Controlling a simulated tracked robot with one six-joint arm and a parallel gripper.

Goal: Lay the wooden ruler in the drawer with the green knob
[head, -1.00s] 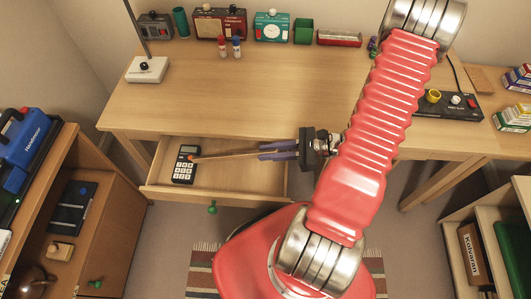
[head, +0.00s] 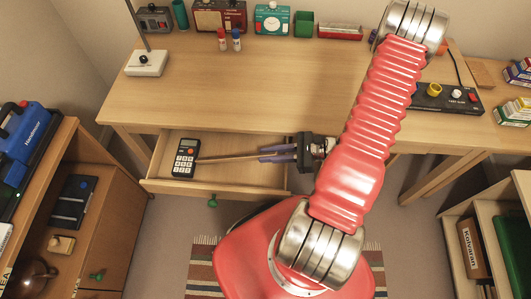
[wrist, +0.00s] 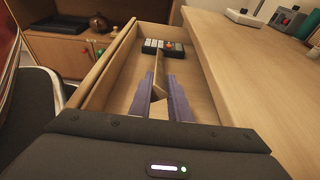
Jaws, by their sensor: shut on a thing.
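The drawer with the green knob (head: 212,201) is pulled open under the desk; its front board (head: 175,189) faces me. My gripper (head: 270,154) is at the drawer's right part, its purple fingers shut on the wooden ruler (head: 228,158). The ruler points left along the drawer, its far end close to a black calculator (head: 184,158). In the wrist view the ruler (wrist: 158,108) shows between the fingers, inside the drawer's outline, with the calculator (wrist: 163,47) ahead. I cannot tell whether the ruler touches the drawer floor. The fingers hide its near part.
The desk top (head: 270,95) above is mostly clear. A lamp base (head: 147,63) stands at its left, and a black switch box (head: 440,98) at its right. A wooden cabinet (head: 112,220) with another green knob stands left. A striped rug (head: 203,265) lies below.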

